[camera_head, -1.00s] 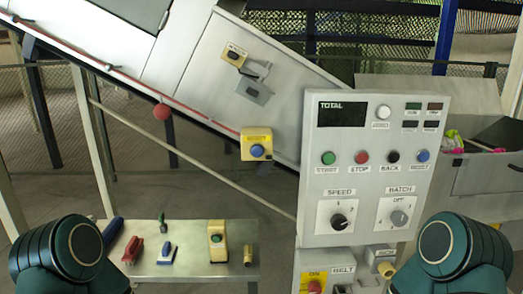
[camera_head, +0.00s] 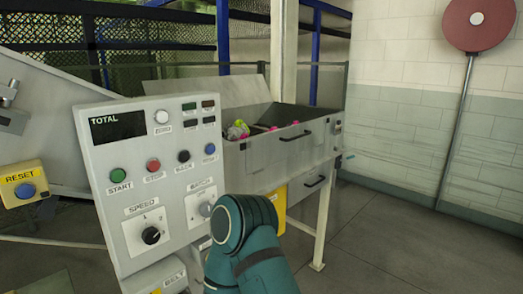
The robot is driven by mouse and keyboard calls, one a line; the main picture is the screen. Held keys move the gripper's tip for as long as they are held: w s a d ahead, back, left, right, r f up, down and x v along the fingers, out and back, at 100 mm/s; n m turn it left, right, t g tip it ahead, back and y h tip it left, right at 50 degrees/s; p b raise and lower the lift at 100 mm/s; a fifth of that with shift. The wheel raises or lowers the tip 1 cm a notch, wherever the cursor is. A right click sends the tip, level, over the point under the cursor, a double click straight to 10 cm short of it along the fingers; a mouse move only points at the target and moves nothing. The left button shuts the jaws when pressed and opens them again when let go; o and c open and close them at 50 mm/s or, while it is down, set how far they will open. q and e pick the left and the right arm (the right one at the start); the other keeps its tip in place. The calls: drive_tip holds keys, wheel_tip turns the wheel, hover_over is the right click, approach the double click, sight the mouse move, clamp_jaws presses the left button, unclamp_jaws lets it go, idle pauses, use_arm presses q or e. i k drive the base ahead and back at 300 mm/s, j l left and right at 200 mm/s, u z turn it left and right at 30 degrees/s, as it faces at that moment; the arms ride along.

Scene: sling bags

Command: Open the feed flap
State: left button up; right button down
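No part is labelled as the feed flap, so I cannot tell for sure which it is. A grey metal hopper (camera_head: 270,158) stands right of the control panel, open at the top, with pink and yellowish-green items (camera_head: 238,130) inside. Its front has a black handle (camera_head: 295,135). A sloping grey plate (camera_head: 205,95) rises behind the hopper. Part of my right arm shows at the bottom centre, in front of the lower machine. Neither gripper is in view.
The control panel (camera_head: 118,150) with TOTAL display, buttons and knobs stands left of the hopper. A yellow RESET box (camera_head: 24,184) is at far left. A red disc on a pole (camera_head: 478,20) stands by the wall. Floor (camera_head: 400,240) at right is clear.

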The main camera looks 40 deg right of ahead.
sight(264, 149)
drive_tip(key=z, duration=1.7)
